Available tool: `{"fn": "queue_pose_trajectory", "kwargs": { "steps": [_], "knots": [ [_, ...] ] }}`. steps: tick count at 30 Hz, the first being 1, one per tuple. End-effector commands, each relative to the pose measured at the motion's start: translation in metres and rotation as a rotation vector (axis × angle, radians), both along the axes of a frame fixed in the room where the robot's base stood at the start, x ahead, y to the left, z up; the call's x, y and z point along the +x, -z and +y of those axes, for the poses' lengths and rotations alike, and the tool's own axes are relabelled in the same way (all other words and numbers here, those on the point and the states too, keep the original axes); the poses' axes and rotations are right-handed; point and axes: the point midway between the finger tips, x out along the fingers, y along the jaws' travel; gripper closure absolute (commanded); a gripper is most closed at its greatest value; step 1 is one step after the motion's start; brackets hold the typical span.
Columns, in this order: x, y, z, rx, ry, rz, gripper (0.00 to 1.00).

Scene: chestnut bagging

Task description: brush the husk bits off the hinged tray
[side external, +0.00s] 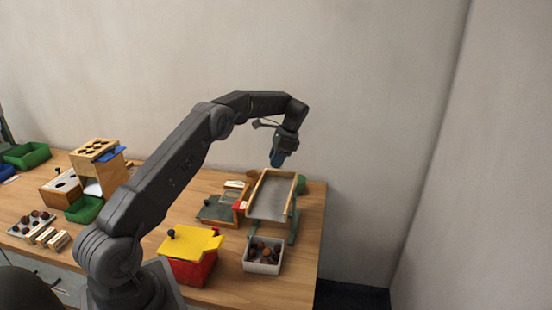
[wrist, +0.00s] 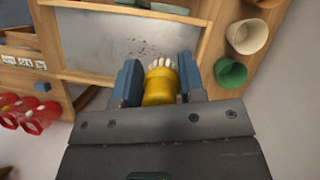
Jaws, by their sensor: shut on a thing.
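The hinged tray (side external: 270,197) is a grey sheet between wooden side rails, sloping on green legs at the right of the table. In the wrist view its grey surface (wrist: 95,40) carries dark husk bits (wrist: 143,50) scattered near the middle. My gripper (side external: 279,160) is above the tray's far end in the side view. In the wrist view its blue fingers (wrist: 160,78) are shut on a brush (wrist: 160,88) with a yellow body and pale bristles. The bristles point toward the tray and the bits. I cannot tell whether they touch the surface.
A white bin (side external: 248,267) of chestnuts stands at the tray's near end. A red box with a yellow lid (side external: 190,242) is to its left. A cream cup (wrist: 247,37) and a green cup (wrist: 230,72) stand beside the tray's right rail. Wooden boxes and green bins fill the left.

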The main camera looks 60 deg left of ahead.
Motion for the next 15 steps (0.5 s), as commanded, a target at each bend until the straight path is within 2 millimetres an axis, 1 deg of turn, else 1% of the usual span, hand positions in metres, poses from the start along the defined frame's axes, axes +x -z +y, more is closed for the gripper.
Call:
{"fn": "queue_pose_trajectory", "kwargs": {
  "steps": [15],
  "knots": [
    [0.000,0.047,0.000,0.000,0.000,0.001,0.87]
  ]
}}
